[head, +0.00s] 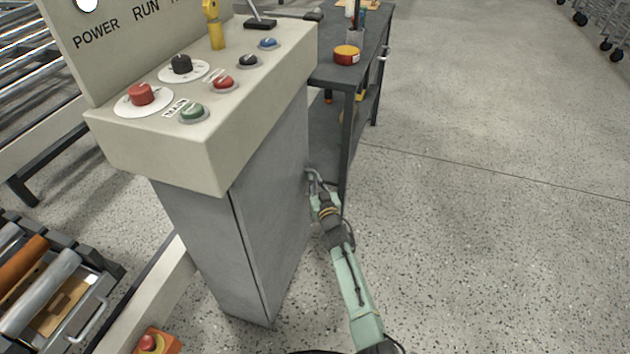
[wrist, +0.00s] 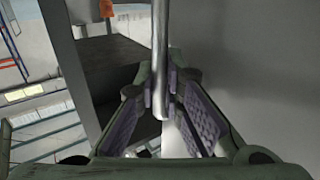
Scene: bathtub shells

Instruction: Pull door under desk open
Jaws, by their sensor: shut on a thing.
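The control desk (head: 130,150) stands at left with buttons on its sloped top. Under it is a grey cabinet; its right-hand side is a flat grey door panel (head: 270,200) with a dark vertical seam near its front left edge. My gripper (head: 313,176) is at the far right edge of this panel, low beside the workbench leg. In the wrist view, a vertical metal bar handle (wrist: 160,45) runs down between the two padded fingers of my gripper (wrist: 163,92), which are shut on it. The bar's lower end bends between the pads. Whether the door stands ajar cannot be told.
A dark workbench (head: 345,75) with a lower shelf stands just behind my gripper, its leg close by. A roller conveyor (head: 40,290) and a red button box (head: 155,342) are at lower left. The speckled floor (head: 480,230) at right is clear.

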